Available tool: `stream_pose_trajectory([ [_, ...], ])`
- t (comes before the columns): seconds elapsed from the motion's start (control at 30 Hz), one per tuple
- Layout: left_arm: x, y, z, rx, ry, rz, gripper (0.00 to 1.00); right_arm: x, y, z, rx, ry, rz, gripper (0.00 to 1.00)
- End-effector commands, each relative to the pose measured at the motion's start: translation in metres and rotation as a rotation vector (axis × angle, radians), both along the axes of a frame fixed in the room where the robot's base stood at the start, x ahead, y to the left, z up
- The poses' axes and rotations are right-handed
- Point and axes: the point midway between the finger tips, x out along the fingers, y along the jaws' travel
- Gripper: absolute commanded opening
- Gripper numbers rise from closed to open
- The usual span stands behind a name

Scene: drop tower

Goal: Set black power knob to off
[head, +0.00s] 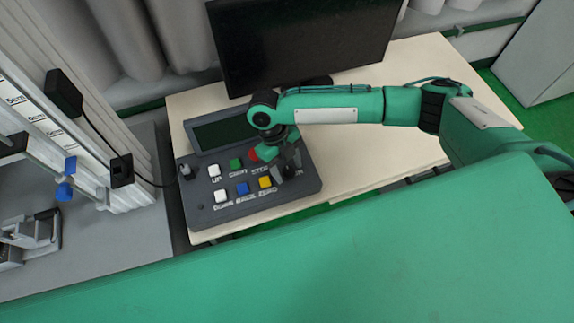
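The dark grey control console (230,208) lies on the table with its buttons facing up. I cannot make out the black power knob clearly; the right part of the panel is covered by the gripper. A small dark grey fitting (186,171) stands at the console's left edge. My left gripper is not in view.
A black monitor (300,40) stands behind the console. White (214,170), green (236,164) and blue (243,188) buttons sit left of the gripper. The tower (90,130) with a cable stands at left. The table (350,160) right of the console is bare.

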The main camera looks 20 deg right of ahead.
Motion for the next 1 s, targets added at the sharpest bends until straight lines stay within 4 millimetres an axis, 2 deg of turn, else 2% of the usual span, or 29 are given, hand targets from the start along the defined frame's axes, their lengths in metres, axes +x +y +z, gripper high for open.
stream_pose_trajectory([
  [0.27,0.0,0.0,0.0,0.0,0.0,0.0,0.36,-0.001,0.0,0.0,0.0,0.002,0.0,0.57],
  [0.43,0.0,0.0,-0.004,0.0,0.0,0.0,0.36,0.005,0.003,0.011,0.001,0.0,0.0,0.57],
  [0.57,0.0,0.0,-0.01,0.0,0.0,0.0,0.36,0.014,0.007,0.033,0.002,-0.002,0.001,0.57],
  [0.8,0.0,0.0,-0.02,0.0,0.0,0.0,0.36,0.033,0.016,0.085,0.001,-0.003,0.0,0.57],
  [1.0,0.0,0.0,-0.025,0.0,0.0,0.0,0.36,0.043,0.021,0.115,0.001,0.001,0.001,0.57],
])
